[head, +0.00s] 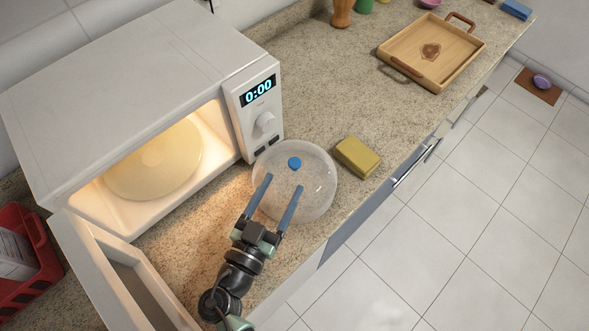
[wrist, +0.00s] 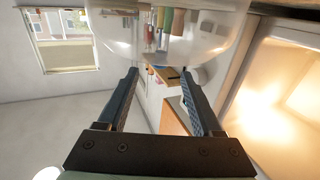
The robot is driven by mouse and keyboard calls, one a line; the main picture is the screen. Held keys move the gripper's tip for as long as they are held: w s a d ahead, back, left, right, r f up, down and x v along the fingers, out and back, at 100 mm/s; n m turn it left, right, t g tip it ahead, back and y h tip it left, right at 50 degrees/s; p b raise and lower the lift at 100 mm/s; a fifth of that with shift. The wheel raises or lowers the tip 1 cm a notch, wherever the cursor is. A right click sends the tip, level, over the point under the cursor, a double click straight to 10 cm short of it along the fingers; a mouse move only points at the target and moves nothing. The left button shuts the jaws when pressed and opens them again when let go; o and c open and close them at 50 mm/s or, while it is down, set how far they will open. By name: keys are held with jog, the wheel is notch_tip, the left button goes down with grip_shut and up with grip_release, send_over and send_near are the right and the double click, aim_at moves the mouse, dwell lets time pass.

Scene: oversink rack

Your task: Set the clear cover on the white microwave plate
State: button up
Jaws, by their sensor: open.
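The clear cover (head: 318,188) is a see-through dome with a blue knob (head: 295,162), sitting on the counter to the right of the microwave. In the wrist view the clear cover (wrist: 165,35) shows at the top, beyond my fingertips. My gripper (head: 279,190) is open and empty, with its two fingers over or beside the cover's near side; I cannot tell whether they touch it. In the wrist view my gripper (wrist: 160,85) has its fingers spread apart. The microwave plate (head: 155,165) lies inside the lit, open microwave, looking pale yellow in the warm light.
The microwave (head: 125,75) stands at the left with its door (head: 125,270) open toward the front. A yellow sponge (head: 357,156) lies right of the cover. A wooden tray (head: 415,70) is farther back. A red basket (head: 38,235) is at the left edge. Counter between the sponge and tray is clear.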

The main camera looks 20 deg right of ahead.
aim_at(292, 168)
jog(key=p+x, duration=0.1)
jog(key=x, duration=0.6)
jog(key=shift+r+p, duration=0.15)
jog(key=shift+p, duration=0.2)
grip_shut()
